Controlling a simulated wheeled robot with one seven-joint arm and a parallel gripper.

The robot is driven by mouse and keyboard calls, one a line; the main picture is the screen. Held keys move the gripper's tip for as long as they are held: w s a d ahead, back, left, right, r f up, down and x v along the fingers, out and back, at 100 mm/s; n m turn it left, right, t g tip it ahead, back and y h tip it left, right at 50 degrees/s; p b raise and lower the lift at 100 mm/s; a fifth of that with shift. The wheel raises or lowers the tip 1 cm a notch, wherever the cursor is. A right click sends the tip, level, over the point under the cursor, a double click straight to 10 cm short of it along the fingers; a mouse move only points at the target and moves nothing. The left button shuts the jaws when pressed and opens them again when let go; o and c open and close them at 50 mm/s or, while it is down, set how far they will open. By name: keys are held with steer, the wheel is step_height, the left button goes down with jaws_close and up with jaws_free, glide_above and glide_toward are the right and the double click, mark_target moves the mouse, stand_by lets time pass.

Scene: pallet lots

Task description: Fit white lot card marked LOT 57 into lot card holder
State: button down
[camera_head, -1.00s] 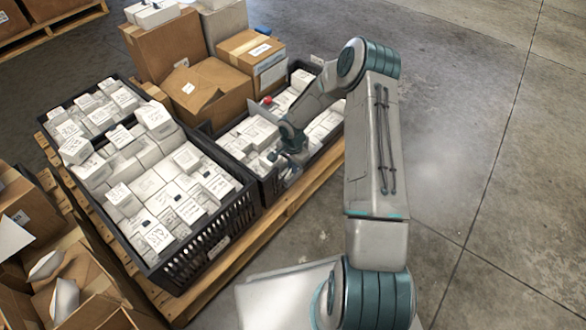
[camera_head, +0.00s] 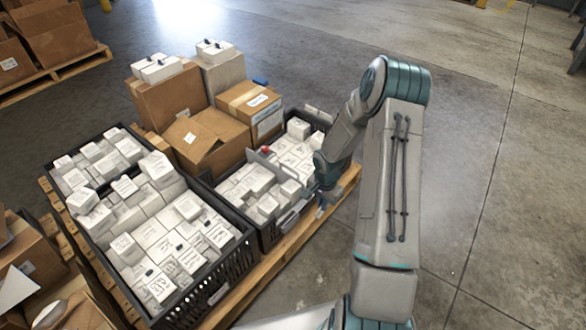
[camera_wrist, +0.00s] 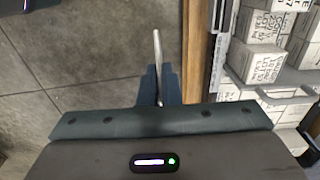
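My gripper (camera_head: 322,205) is outside the front right side of the right-hand dark crate (camera_head: 270,236), low beside its wall. In the wrist view my gripper (camera_wrist: 160,88) is shut on a thin white card (camera_wrist: 157,55), seen edge-on between the dark fingers. Its marking cannot be read from this angle. A thin pale strip (camera_head: 291,215) on the crate's front wall looks like the lot card holder. In the wrist view a grey strip along the crate wall (camera_wrist: 219,50), right of the card and apart from it, may be that holder.
The crate holds several white boxes (camera_wrist: 262,62). A larger crate (camera_head: 240,262) of white boxes stands to its left, and cardboard boxes (camera_head: 250,110) stand behind, on a wooden pallet (camera_head: 345,182). The concrete floor (camera_head: 470,120) to the right is clear.

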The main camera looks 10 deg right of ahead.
steer(key=shift+r, duration=0.5)
steer(key=a+r+n+p, duration=0.1)
steer(key=a+r+n, duration=0.4)
steer(key=r, duration=0.6)
steer(key=a+r+n+p, duration=0.1)
steer(key=a+r+n, duration=0.45)
steer(key=r, duration=0.65)
step_height(320, 180, up, 18)
steer(key=s+p, duration=0.2)
steer(key=p, duration=2.6)
steer(key=shift+d, duration=0.25)
